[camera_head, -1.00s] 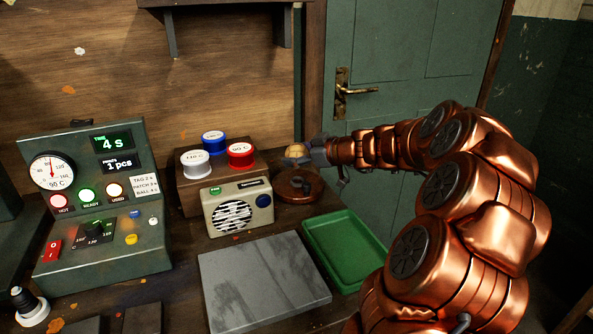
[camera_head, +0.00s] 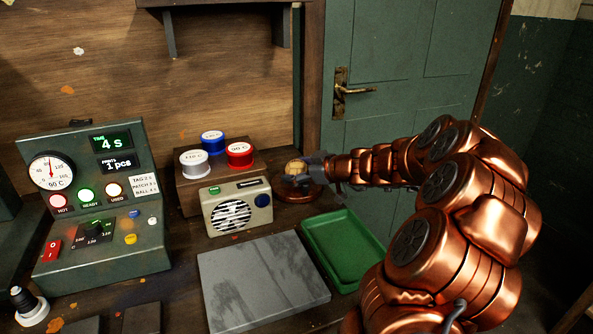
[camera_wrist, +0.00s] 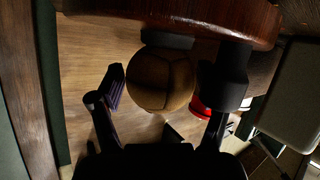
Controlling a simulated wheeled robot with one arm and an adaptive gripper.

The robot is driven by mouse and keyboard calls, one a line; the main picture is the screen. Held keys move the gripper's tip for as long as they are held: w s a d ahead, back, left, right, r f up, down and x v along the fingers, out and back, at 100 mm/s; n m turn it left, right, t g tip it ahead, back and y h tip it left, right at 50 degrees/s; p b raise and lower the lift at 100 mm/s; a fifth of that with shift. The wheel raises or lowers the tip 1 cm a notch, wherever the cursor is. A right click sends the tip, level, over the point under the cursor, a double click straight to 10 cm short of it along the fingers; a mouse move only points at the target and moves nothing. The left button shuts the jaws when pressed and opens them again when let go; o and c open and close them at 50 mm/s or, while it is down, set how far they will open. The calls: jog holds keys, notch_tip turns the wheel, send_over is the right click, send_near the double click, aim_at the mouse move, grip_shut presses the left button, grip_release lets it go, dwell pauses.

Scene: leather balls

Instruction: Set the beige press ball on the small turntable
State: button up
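The beige press ball (camera_head: 296,165) is round and seamed, just above the small turntable (camera_head: 300,196), a round red-brown disc. In the wrist view the ball (camera_wrist: 161,82) is between the fingers, against or very near a dark pad (camera_wrist: 166,40) by the turntable (camera_wrist: 180,14). Whether it bears on that pad is unclear. My gripper (camera_head: 300,174) reaches in from the right at ball height. In the wrist view the gripper (camera_wrist: 170,82) has a finger on each side, with gaps showing between ball and fingers, so it looks open.
A beige radio (camera_head: 235,208) stands left of the turntable. Behind it a wooden box (camera_head: 190,190) bears white, blue and red spools. A green tray (camera_head: 343,250) and a grey slab (camera_head: 260,285) lie in front. A control console (camera_head: 95,220) stands at the left.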

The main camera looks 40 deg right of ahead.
jog(key=shift+o, duration=0.7)
jog(key=b+v, duration=0.1)
jog(key=v, duration=1.1)
